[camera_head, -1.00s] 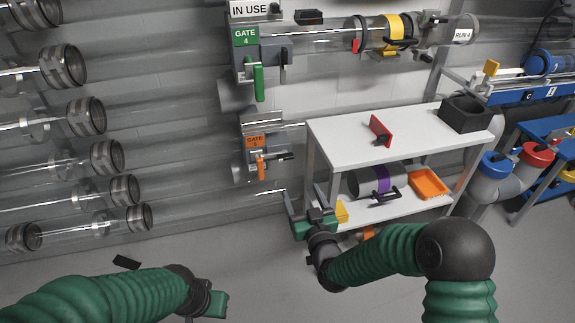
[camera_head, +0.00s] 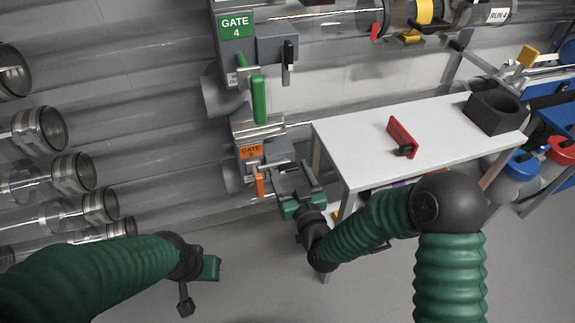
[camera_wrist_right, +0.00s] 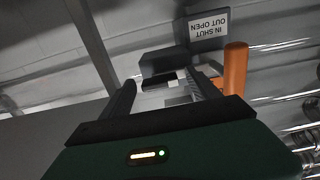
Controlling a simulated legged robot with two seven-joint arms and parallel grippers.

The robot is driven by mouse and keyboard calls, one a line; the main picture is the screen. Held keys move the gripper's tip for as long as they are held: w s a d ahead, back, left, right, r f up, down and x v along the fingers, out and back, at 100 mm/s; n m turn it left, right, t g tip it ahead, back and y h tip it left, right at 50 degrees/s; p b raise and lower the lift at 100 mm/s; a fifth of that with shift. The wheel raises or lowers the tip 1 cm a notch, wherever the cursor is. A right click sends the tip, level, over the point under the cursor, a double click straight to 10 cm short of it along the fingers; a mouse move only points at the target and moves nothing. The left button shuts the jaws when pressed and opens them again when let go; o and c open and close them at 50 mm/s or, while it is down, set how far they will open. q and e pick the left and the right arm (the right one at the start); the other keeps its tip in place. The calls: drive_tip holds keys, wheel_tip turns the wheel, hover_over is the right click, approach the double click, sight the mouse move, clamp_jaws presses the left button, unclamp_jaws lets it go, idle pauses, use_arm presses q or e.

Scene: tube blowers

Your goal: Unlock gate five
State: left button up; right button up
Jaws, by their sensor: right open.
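Gate five is a grey housing with an orange label (camera_head: 251,152) on the pipe wall, below gate four (camera_head: 236,27) with its green handle (camera_head: 258,98). Gate five's orange handle (camera_head: 260,185) hangs down; it also shows in the right wrist view (camera_wrist_right: 236,68). My right gripper (camera_head: 294,178) is open just right of the orange handle, in front of the gate. In the wrist view a dark block (camera_wrist_right: 163,62) appears between and beyond its fingers; contact cannot be told. My left gripper (camera_head: 207,270) is low at left, away from the gate; its jaws are unclear.
A white table (camera_head: 370,145) stands right of the gate, holding a red plate (camera_head: 402,137) and a black open box (camera_head: 497,111). Clear tubes with metal collars (camera_head: 72,172) line the left. A small plate (camera_wrist_right: 208,27) reads "IN SHUT OUT OPEN".

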drive_tip(key=shift+d, duration=0.1)
drive_tip(key=shift+c, duration=0.5)
clamp_jaws()
